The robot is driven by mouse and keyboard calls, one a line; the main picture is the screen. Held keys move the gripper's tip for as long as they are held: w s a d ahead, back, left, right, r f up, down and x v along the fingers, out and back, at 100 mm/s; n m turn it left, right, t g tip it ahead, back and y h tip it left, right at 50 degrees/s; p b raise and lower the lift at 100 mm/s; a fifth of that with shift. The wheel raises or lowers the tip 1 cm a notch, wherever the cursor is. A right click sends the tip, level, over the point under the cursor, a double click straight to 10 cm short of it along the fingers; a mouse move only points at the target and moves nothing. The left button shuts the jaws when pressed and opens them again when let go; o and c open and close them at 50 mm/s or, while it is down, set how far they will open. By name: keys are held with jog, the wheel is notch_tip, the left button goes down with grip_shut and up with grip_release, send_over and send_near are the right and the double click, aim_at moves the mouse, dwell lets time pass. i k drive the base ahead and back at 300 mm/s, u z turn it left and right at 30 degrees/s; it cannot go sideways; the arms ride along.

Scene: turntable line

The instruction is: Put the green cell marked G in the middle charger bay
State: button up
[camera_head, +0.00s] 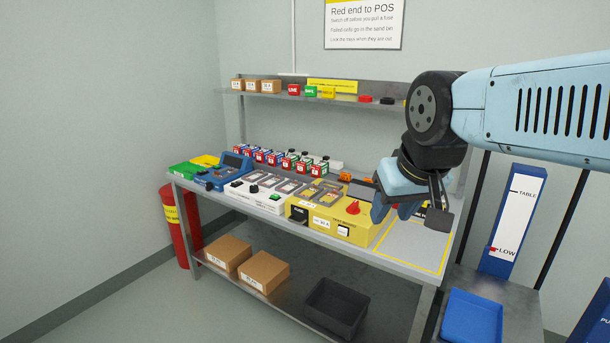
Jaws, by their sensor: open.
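Several small cells (288,165) with coloured bodies and white labels stand in two rows along the back of the workbench. Some show green, but the letters are too small for me to tell which is marked G. The white charger unit (257,200) lies in front of them, with dark-framed bays (290,187) in its top. The bays look empty, though they are small in the view. My gripper (410,210) is open and seems empty. It hangs over the right part of the bench, right of the charger and apart from the cells.
A yellow tester box (328,224) with a red knob stands between charger and gripper. A blue device (230,172) and green tray (187,170) are at the left. A shelf (320,98) runs above the cells. A yellow-outlined bench area (408,246) is clear.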

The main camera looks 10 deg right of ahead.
aim_at(268, 184)
jog(key=u, duration=0.95)
jog(key=k, duration=1.2)
jog(key=u, duration=1.05)
jog(key=i, duration=1.05)
jog(key=z, duration=0.35)
jog(key=i, duration=1.1)
jog(key=z, duration=0.55)
jog(key=i, duration=1.1)
jog(key=z, duration=0.8)
jog(key=i, duration=1.05)
jog(key=z, duration=0.8)
